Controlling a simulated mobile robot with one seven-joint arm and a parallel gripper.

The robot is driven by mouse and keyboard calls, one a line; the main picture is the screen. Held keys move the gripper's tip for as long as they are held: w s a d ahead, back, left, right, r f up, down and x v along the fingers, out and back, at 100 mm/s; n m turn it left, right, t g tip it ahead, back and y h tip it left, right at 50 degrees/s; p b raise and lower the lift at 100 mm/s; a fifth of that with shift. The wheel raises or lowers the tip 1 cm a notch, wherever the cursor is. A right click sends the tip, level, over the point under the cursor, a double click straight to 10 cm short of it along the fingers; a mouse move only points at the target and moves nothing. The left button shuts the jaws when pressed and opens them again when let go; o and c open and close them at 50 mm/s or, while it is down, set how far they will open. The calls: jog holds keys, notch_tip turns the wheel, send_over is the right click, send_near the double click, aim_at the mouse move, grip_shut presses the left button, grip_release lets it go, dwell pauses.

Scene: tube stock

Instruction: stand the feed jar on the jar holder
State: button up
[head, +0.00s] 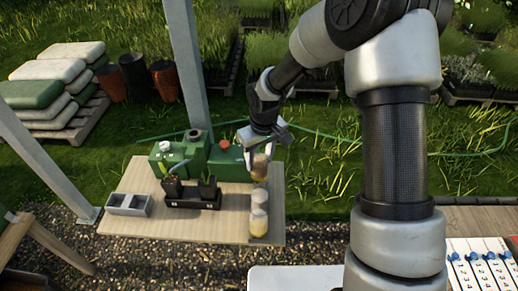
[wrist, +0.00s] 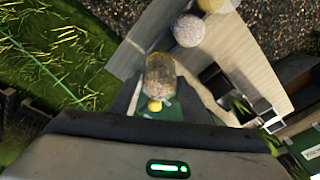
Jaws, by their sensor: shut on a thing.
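The feed jar (head: 260,168) is a clear jar with brownish-yellow contents. My gripper (head: 265,141) is shut on it and holds it above the right side of the wooden table (head: 150,171). In the wrist view the jar (wrist: 159,73) sits between the two dark fingers (wrist: 155,96), with a yellow end toward me. Below the held jar, a pale, rounded container shape (head: 259,201) with a yellow part (head: 259,228) stands near the table's right edge. I cannot tell whether this is one thing or two, and I cannot make out the jar holder for certain.
A grey two-compartment box (head: 128,204) is at the left. A metal post (head: 187,60) rises behind the table. The table's front centre is clear.

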aim_at(261, 175)
jog(key=shift+s+d+f, duration=0.1)
jog(key=shift+f, duration=0.4)
jog(key=shift+s+d+f, duration=0.1)
jog(key=shift+f, duration=0.35)
jog(key=shift+f, duration=0.2)
jog(key=shift+f+b, duration=1.95)
jog(key=shift+f, duration=0.4)
jog(key=shift+f+b, duration=0.3)
jog(key=o, duration=1.2)
jog(key=r, duration=0.5)
jog(key=s+r, duration=0.1)
jog(key=r, duration=0.5)
jog(key=d+r+p, duration=0.1)
jog(key=r, duration=0.5)
jog(key=shift+s+r, duration=0.15)
jog(key=shift+s, duration=0.2)
